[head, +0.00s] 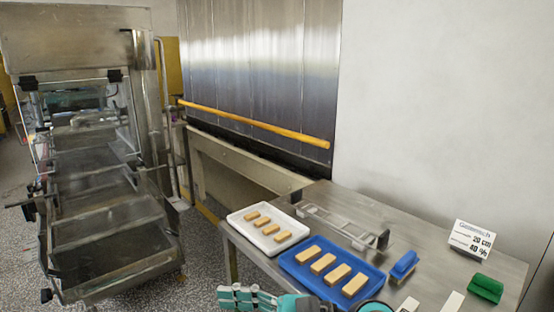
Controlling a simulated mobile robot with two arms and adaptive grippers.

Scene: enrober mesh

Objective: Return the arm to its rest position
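One of my grippers (238,296), teal and grey, shows at the bottom edge, in front of the table's front edge. Its arm runs off to the right, so I take it as my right gripper. Its fingers point left and are partly cut off by the frame, so their opening is unclear. Nothing can be seen held in it. It is near a blue tray (375,275) with several tan bars, apparently apart from it. My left gripper is not in view.
A metal table (440,242) carries a white tray (236,217) with several bars, a clear rail-like fixture (335,226), a blue-handled tool (404,265), a green block (485,288) and a sign (471,239). A steel machine (95,180) stands left. Speckled floor lies open between.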

